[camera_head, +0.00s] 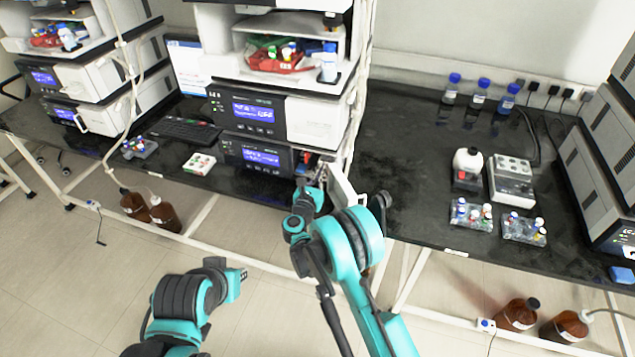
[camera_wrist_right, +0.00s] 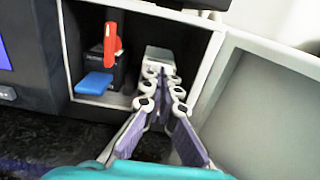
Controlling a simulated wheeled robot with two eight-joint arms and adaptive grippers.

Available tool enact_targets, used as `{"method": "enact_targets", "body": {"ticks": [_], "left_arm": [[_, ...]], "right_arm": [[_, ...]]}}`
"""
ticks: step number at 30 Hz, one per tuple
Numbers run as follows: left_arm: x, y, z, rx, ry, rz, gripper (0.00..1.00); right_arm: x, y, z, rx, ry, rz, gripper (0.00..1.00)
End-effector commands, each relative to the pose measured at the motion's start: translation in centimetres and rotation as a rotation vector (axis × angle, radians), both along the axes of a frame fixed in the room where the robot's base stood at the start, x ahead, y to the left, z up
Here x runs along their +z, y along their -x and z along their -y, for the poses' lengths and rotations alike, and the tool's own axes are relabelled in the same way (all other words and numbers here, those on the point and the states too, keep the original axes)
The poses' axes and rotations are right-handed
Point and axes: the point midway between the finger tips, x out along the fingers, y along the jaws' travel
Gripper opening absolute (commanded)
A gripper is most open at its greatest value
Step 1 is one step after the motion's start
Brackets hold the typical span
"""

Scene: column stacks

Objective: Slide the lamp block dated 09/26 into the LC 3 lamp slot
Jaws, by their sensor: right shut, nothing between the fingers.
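My right gripper (camera_wrist_right: 161,80) is shut and empty. Its fingertips are inside an open compartment (camera_wrist_right: 85,20), against or just in front of a pale grey block (camera_wrist_right: 158,54); contact is unclear. This may be the lamp block, but no date is legible. To its left, a black part carries a red lever (camera_wrist_right: 112,42) and a blue tab (camera_wrist_right: 94,84). In the head view the right arm reaches the lower unit (camera_head: 255,155) of the middle stack, and its fingertips are hidden. No LC 3 label is readable. My left gripper (camera_head: 238,282) hangs before the bench, its jaws unclear.
The compartment's open white door (camera_wrist_right: 268,105) stands right of my right gripper. The black bench (camera_head: 415,170) is clear just right of the stack. Farther right are a white device (camera_head: 512,178) and vial racks (camera_head: 471,214). Brown bottles (camera_head: 165,215) stand on the floor.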

Motion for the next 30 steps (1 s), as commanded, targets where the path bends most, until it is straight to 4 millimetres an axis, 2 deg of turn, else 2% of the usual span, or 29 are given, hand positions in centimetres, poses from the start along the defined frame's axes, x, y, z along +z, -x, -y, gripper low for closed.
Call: {"method": "enact_targets", "body": {"ticks": [13,19,30], "left_arm": [[-0.2,0.0,0.0,0.000,0.000,0.000,0.16],[-0.8,0.0,0.0,0.000,0.000,0.000,0.16],[-0.7,0.0,0.0,0.000,0.000,0.000,0.16]], "right_arm": [[0.0,-0.6,0.2,0.000,0.000,0.000,0.00],[-0.1,-2.4,0.8,0.000,0.000,0.000,0.00],[0.1,-2.6,1.0,-0.001,0.002,0.000,0.00]]}}
